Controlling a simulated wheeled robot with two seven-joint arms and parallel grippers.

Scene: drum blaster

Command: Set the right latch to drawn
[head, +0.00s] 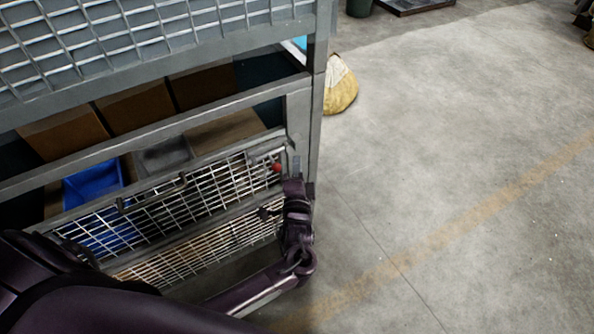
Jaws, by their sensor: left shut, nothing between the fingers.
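The right latch (277,168) shows a small red knob beside a grey plate, at the upper right corner of the mesh drop panel (215,190). Its exact bolt position is too small to tell. My left arm comes in from the lower left and bends upward at the cage's right corner post. My left gripper (294,184) is at the end of it, shut and empty, just right of and slightly below the red knob. I cannot tell whether it touches the post or the latch. My right gripper is not in view.
The grey cage (298,112) holds brown boxes (138,107) and a blue bin (92,188). A bar handle (150,194) sits on the panel's top edge. A yellow and white sack (340,88) lies behind the post. The floor to the right is clear.

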